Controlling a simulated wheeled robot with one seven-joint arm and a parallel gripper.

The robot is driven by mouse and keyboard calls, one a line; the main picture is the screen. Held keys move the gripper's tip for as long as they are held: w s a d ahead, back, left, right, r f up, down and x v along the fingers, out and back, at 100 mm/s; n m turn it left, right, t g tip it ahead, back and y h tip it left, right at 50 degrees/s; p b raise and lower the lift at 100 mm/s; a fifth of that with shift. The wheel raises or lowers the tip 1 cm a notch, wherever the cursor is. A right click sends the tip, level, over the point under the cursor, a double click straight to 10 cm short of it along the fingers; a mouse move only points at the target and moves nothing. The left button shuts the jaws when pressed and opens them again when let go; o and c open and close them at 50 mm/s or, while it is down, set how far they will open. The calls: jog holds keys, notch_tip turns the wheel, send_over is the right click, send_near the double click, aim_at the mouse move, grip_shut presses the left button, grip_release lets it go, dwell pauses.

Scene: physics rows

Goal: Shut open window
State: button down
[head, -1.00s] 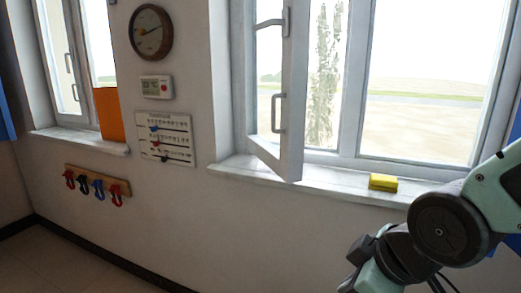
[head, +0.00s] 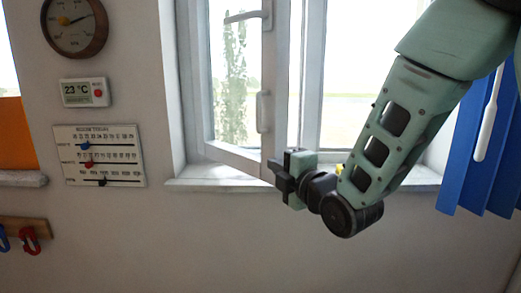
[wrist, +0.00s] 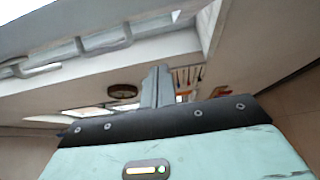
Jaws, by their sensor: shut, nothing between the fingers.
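The open window sash (head: 284,85) is a white frame with handles, swung into the room from its left side; its lower free corner juts over the sill. My gripper (head: 275,172) is shut and empty beside that lower corner, at sill height. I cannot tell whether it touches the sash. In the wrist view, my shut fingers (wrist: 156,86) point away from the camera. A white frame with a handle, apparently the sash (wrist: 90,62), crosses the upper left there.
The sill (head: 215,184) runs below the window. A yellow block (head: 340,168) on it is mostly hidden by my arm. Blue blinds (head: 475,150) hang at right. A round dial (head: 74,25), thermostat (head: 85,93) and slider board (head: 99,155) are on the left wall.

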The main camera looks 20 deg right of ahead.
aim_at(267, 151)
jog(key=w+p, duration=0.2)
jog(key=w, duration=0.1)
jog(key=w+p, duration=0.2)
jog(key=w, duration=0.2)
jog(key=w+p, duration=0.2)
jog(key=w, duration=0.1)
jog(key=shift+w+d, duration=0.5)
jog(key=shift+d, duration=0.15)
